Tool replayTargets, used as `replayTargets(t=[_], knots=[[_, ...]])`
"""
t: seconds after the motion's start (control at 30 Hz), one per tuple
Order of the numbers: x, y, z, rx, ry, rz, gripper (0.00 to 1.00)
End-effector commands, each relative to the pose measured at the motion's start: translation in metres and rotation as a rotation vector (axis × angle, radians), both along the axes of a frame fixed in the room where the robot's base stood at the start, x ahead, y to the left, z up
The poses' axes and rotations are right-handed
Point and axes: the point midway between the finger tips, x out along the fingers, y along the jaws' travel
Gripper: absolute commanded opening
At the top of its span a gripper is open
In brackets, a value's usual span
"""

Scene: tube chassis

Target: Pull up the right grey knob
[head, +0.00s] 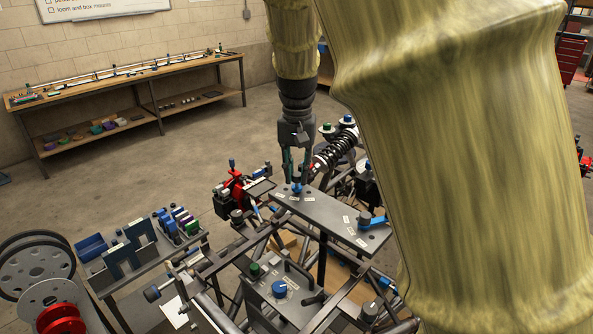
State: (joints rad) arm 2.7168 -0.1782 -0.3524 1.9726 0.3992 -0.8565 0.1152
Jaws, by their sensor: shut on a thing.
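My gripper (297,178) points straight down over the left end of a grey plate (325,215) on the tube chassis. Its fingers are shut on a small blue part (297,188) that shows at the fingertips, at the plate's top. The fingers hide most of this part, and I cannot tell whether it is clear of the plate. I cannot clearly make out a grey knob; my arm covers the right side of the view.
A blue lever (372,221) sits at the plate's right end. A black coil spring damper (334,149) slants close beside my gripper. A green knob (255,268) and a blue knob (279,288) are in front. A parts cart (125,270) stands left.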

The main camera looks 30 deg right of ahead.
Motion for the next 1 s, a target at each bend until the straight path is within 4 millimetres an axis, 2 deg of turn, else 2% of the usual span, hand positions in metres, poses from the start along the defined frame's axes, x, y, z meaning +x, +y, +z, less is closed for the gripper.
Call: replayTargets(t=[0.07, 0.37, 0.4, 0.5, 0.83, 1.0], knots=[[0.0, 0.0, 0.007, 0.001, -0.001, 0.0, 0.0], [0.001, -0.001, 0.008, -0.001, -0.004, -0.001, 0.0], [0.001, -0.001, 0.008, -0.001, -0.005, -0.001, 0.27], [0.001, 0.0, 0.007, -0.002, -0.004, -0.001, 0.44], [0.0, 0.0, 0.007, 0.0, -0.002, -0.001, 0.44], [0.001, 0.0, 0.02, -0.001, -0.004, 0.0, 0.44]])
